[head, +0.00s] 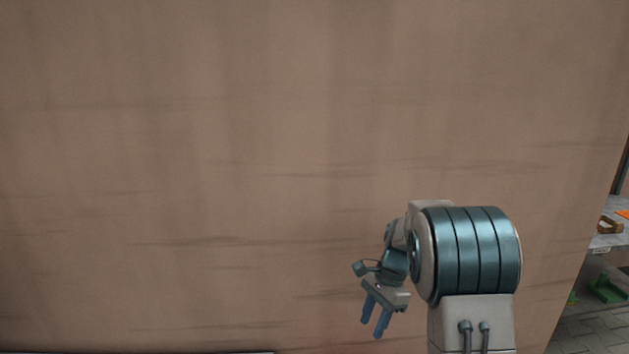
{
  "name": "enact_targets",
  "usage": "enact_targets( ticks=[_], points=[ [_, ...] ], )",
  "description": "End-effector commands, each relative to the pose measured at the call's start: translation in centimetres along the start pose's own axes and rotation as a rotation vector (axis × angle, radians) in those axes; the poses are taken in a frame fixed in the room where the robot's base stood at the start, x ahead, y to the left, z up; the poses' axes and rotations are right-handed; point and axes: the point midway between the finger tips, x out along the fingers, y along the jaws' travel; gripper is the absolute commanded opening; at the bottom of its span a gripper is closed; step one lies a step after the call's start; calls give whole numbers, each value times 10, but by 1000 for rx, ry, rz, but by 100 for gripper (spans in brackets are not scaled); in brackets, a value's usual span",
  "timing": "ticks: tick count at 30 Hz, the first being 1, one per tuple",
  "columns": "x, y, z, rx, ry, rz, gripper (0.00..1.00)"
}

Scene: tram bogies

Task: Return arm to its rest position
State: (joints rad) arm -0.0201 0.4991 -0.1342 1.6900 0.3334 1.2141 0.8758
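My gripper (372,329) hangs at the lower right of the head view, in front of a brown wall. Its two blue fingers point down and slightly left, with a gap between them. Nothing shows between the fingers. My arm (472,255) is folded, with its large teal joint to the right of the gripper.
A large brown, streaked wall or panel (200,150) fills most of the view. Past its right edge are a grey shelf (606,241) with a brown item (609,226), a green object (607,288) below, and paved floor (590,333). A dark edge runs along the bottom left.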

Motion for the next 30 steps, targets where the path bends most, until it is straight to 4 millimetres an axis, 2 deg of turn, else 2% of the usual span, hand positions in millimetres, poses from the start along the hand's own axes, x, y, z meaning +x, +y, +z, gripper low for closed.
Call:
enact_targets(
  ticks=[1,6,13,18,24,30],
  points=[
    [-16,12,11,-54,20,-16,38],
    [-48,52,40,-255,100,-52,38],
    [-75,111,75,-531,226,-78,38],
    [-85,155,97,-734,331,-77,38],
    [-85,202,116,-958,458,-55,38],
    [-79,229,124,-1095,539,-26,38]
  ],
)
